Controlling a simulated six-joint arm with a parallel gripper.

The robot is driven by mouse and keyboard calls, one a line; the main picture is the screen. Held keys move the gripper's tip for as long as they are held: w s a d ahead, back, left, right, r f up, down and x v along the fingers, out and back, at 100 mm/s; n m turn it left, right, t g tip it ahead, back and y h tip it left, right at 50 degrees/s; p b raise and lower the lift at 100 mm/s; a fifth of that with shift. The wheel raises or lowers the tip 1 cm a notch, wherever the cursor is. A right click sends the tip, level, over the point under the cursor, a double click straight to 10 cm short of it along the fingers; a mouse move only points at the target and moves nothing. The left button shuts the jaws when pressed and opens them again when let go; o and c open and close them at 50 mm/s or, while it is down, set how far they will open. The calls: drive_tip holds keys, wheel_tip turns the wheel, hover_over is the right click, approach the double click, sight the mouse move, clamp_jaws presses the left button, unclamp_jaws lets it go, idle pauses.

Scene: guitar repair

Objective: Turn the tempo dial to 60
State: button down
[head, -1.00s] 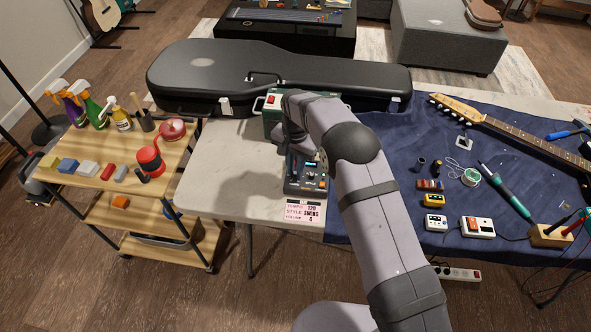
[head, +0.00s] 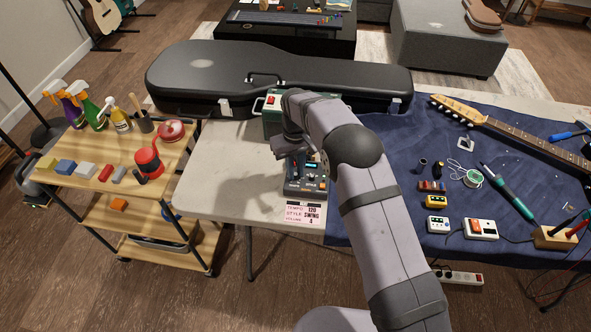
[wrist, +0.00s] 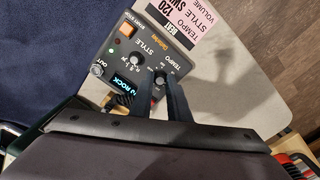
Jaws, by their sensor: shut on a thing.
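The drum-machine pedal (head: 306,187) stands on the pale table top, dark-faced with knobs and a small lit screen. In the wrist view its face (wrist: 118,60) shows a STYLE knob (wrist: 137,66) and, beside it, the tempo dial (wrist: 160,78). My gripper (wrist: 158,76) has one finger on each side of the tempo dial and is shut on it. The fingers hide part of the dial, and its setting is not readable. The screen (wrist: 124,84) reads ROCK. In the head view my gripper (head: 296,160) is over the pedal's far part, its fingertips mostly hidden.
A pink-and-white card (head: 300,213) at the pedal's near edge reads tempo 120, style swing, volume 4. A green box (head: 272,118) stands behind. A black guitar case (head: 270,78) lies along the back. A blue cloth (head: 400,140) with tools lies right. The table left is clear.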

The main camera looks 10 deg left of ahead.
sight(296, 174)
drive_tip(key=n, duration=0.3)
drive_tip(key=shift+n, duration=2.3)
drive_tip(key=c, duration=1.7)
unclamp_jaws()
drive_tip(key=shift+o, duration=0.2)
drive_tip(key=shift+r, duration=0.1)
drive_tip(key=shift+r+b, duration=0.95)
drive_tip(key=shift+r, duration=2.65)
